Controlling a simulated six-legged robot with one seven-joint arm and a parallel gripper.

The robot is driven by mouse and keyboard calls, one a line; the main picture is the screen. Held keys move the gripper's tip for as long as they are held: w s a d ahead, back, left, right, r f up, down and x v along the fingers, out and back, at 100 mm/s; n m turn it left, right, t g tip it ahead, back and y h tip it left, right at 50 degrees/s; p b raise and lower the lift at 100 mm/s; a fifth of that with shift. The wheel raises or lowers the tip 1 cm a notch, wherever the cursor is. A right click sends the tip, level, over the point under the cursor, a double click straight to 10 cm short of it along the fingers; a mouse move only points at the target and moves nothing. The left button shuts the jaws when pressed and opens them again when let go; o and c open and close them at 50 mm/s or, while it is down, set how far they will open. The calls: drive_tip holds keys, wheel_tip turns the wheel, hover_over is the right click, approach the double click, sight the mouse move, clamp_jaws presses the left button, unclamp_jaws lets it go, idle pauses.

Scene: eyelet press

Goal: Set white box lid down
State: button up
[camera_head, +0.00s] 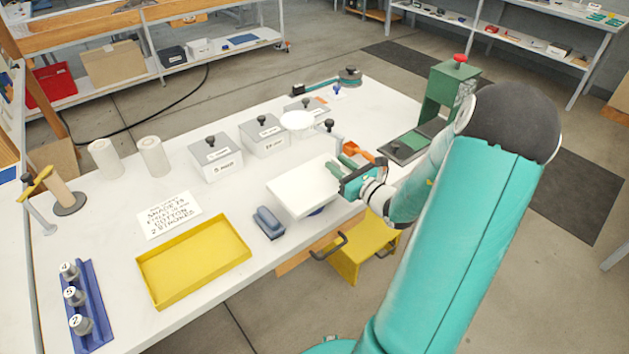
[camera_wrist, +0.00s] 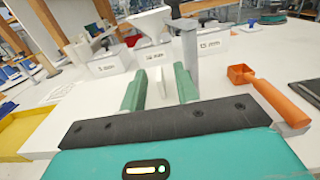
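The white box lid (camera_head: 303,187) is a broad flat white panel near the front edge of the bench in the head view. It looks slightly tilted, with a bit of something blue (camera_head: 317,211) showing under its front edge; whether it touches the bench is hard to tell. My gripper (camera_head: 338,168) is at the lid's right side. In the wrist view, the green fingers of my gripper (camera_wrist: 158,90) stand a little apart with a white part between them, which looks like the lid. The exact contact is partly hidden.
Labelled grey boxes (camera_head: 215,158) with black knobs stand behind the lid. A blue-grey block (camera_head: 268,222) and a yellow tray (camera_head: 147,264) lie to the left. An orange-handled tool (camera_wrist: 275,100) and a green press (camera_head: 440,92) are to the right. White bench is bare around the paper sign (camera_head: 168,214).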

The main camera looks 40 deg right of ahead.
drive_tip(key=shift+c, duration=0.2)
clamp_jaws()
drive_tip(key=shift+r, duration=0.25)
